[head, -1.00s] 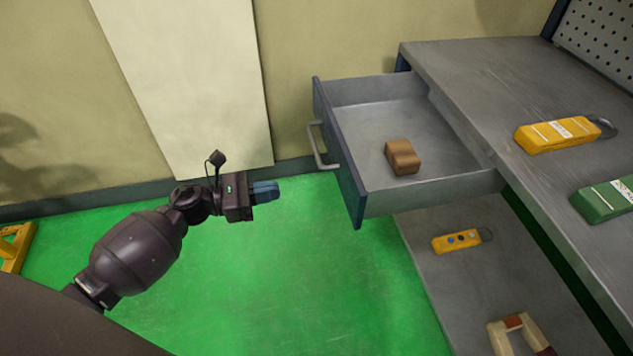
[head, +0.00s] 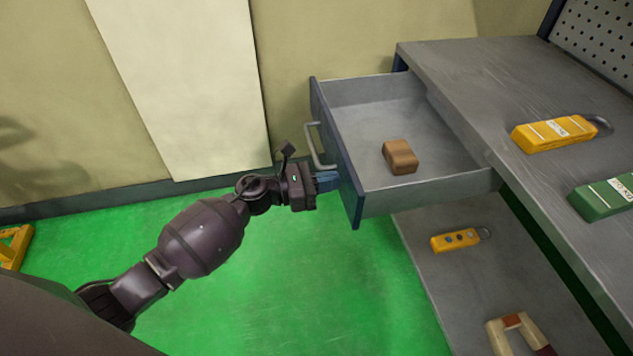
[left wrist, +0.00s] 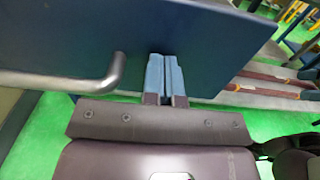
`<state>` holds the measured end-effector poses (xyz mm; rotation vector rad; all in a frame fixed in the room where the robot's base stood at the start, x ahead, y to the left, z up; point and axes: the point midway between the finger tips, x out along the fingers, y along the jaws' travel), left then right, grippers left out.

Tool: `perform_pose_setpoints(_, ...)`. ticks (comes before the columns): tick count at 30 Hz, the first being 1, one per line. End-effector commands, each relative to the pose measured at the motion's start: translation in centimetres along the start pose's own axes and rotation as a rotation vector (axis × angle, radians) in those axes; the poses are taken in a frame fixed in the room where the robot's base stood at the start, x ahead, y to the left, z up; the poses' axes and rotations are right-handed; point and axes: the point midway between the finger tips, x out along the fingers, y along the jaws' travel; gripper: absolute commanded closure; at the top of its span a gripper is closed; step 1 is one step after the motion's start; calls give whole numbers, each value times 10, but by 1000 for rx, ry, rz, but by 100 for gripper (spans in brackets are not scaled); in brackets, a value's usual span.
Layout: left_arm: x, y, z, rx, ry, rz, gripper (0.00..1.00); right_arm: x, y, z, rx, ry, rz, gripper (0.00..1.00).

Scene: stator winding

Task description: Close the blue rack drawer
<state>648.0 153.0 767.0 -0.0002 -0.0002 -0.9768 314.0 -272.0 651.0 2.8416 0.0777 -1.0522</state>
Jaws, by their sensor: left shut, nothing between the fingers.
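The blue-fronted drawer (head: 347,165) stands pulled out from the grey rack in the head view, with a metal handle (head: 318,146) on its front. A brown block (head: 400,157) lies inside it. My left gripper (head: 328,181) is shut and empty, its blue fingertips at the drawer front, near the handle's lower end. In the left wrist view the shut fingers (left wrist: 165,75) point at the blue drawer front (left wrist: 205,50), with the handle (left wrist: 75,83) to their left. Whether the tips touch the front I cannot tell. My right gripper is not in view.
The rack's grey top (head: 470,85) holds a yellow tool (head: 552,134) and a green one (head: 603,199). A lower shelf (head: 425,215) holds a yellow pendant control (head: 455,241) and a pale frame-shaped part (head: 520,333). Green floor (head: 300,280) in front is clear.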

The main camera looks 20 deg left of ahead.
Motion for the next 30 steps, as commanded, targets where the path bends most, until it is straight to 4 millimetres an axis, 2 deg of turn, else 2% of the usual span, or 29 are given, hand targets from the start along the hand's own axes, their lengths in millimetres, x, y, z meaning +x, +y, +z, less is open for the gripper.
perform_pose_setpoints(17, 9, 0, -1, -1, 0, -1, 100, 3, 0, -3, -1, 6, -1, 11)
perform_pose_setpoints(23, 38, -1, -2, -1, -1, -3, 100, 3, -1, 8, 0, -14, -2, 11)
perform_pose_setpoints(30, 99, -1, -4, -4, 0, -3, 100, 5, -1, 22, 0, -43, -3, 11)
